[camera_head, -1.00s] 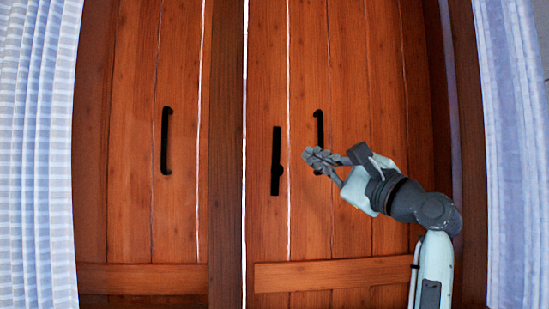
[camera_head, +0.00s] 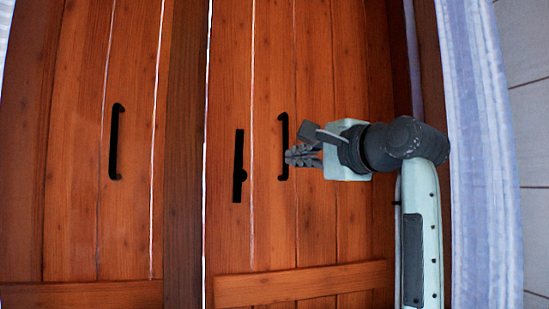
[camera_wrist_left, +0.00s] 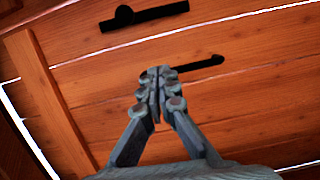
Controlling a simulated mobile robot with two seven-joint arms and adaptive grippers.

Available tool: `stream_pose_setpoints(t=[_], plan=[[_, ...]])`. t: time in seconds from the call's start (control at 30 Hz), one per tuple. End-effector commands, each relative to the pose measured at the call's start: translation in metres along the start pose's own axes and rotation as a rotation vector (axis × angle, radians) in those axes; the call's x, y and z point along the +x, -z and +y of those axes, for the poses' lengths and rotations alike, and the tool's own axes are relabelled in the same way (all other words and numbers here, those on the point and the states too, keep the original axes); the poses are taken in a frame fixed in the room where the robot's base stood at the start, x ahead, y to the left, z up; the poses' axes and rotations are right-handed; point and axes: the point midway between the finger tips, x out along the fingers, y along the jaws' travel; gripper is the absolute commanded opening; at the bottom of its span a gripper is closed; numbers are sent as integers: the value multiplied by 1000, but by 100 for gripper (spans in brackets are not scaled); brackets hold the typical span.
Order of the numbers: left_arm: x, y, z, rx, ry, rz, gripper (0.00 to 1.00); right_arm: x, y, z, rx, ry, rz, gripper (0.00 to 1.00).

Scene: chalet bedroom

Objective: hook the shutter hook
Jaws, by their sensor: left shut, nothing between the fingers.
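A black flat bar with a small round knob low on its right edge, likely the shutter hook (camera_head: 239,165), stands upright on the right wooden shutter (camera_head: 315,230). Right of it is a black pull handle (camera_head: 284,135). My left gripper (camera_head: 290,156) is shut and empty, its fingertips overlapping the handle's lower part. I cannot tell whether they touch. In the left wrist view the shut fingertips (camera_wrist_left: 155,76) cover one end of the handle (camera_wrist_left: 200,66); the bar with its knob (camera_wrist_left: 150,15) lies beyond, apart from the fingers. My right gripper is not in view.
The left shutter (camera_head: 75,220) has its own black handle (camera_head: 115,142). A dark vertical post (camera_head: 183,150) stands between the shutters. A cross rail (camera_head: 300,285) runs low on the right shutter. A pale curtain (camera_head: 480,150) hangs close right of my arm.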

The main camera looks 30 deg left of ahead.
Motion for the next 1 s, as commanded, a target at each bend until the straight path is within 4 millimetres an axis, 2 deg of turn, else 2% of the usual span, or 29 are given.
stream_pose_setpoints(t=[0.23, 0.47, 0.6, 0.7, 1.0], plan=[[48, -2, -1, 2, 0, -6, 0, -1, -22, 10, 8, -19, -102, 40], [96, -2, -1, 2, 1, -5, 0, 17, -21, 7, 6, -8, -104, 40], [98, -25, 0, -1, 1, -4, 0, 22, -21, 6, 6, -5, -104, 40], [100, -33, 0, 0, 0, -3, 0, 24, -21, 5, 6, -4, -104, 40], [101, -39, 1, 1, -1, 0, 0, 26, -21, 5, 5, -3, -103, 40]])
